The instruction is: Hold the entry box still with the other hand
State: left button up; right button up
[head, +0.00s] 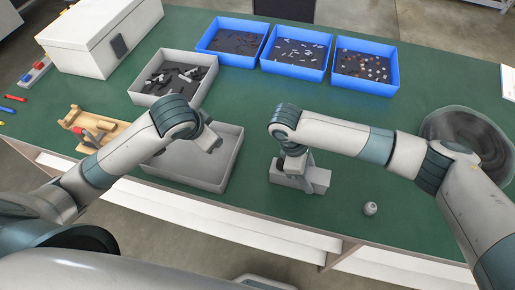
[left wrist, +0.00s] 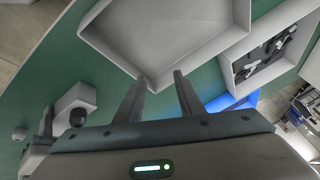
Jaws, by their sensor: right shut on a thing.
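The entry box (head: 287,177) is a small light grey block on the green table, right of the empty grey tray. My right gripper (head: 306,172) points down at it and is shut on it; the fingertips are partly hidden by the wrist. The entry box also shows at the lower left of the left wrist view (left wrist: 76,98). My left gripper (head: 212,145) hangs over the empty grey tray, apart from the entry box. In the left wrist view its two fingers (left wrist: 161,78) stand apart with nothing between them.
The empty grey tray (head: 234,160) lies left of the entry box. Behind it is a grey tray of dark parts (head: 137,86). Several blue bins (head: 266,65) stand at the back. A small grey knob (head: 370,209) is at the right front. A wooden fixture (head: 68,119) sits at left.

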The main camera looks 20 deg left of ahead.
aim_at(279, 161)
pick_arm(q)
jog(key=s+d+r+m+h, duration=0.1)
jog(key=s+d+r+h, duration=0.1)
jog(key=d, duration=0.5)
jog(key=s+d+r+m+g+h, duration=0.1)
jog(key=s+d+r+m+h, duration=0.1)
jog(key=d, duration=0.6)
notch_tip(279, 161, up, 2)
jog(key=shift+s+r+m+h, duration=0.1)
jog(key=shift+s+m+h, duration=0.2)
jog(key=shift+s+h, duration=0.15)
jog(key=shift+d, duration=0.1)
jog(key=shift+x, duration=6)
